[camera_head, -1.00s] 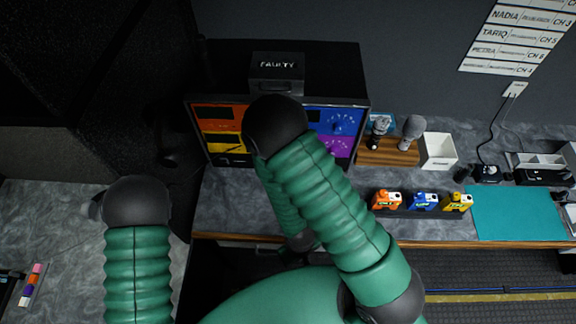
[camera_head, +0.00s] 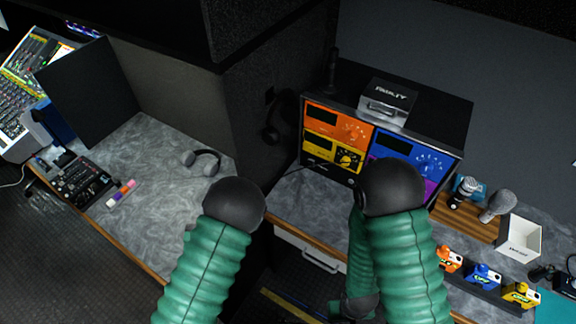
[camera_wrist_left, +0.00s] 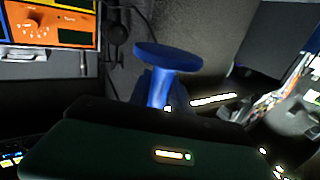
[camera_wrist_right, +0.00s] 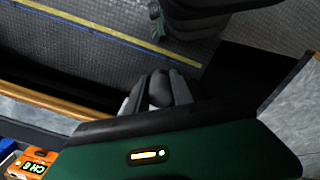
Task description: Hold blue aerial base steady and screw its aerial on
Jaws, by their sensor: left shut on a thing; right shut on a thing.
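The blue aerial base (camera_wrist_left: 167,57) shows in the left wrist view as a round blue disc on a narrower blue stem. My left gripper (camera_wrist_left: 157,88) is shut on its stem, with the disc clear of the fingers. My right gripper (camera_wrist_right: 160,90) is shut on a dark, rounded piece (camera_wrist_right: 160,88), mostly hidden between the fingers; I cannot tell for certain that it is the aerial. In the head view both grippers are hidden behind my arms.
A rack with orange, yellow, blue and purple panels (camera_head: 340,122) stands on the grey counter. A FAULTY box (camera_head: 388,100) sits on top. Headphones (camera_head: 202,160) lie on the left counter. Microphones (camera_head: 497,205), a white bin (camera_head: 519,238) and small coloured packs (camera_head: 484,275) stand at right.

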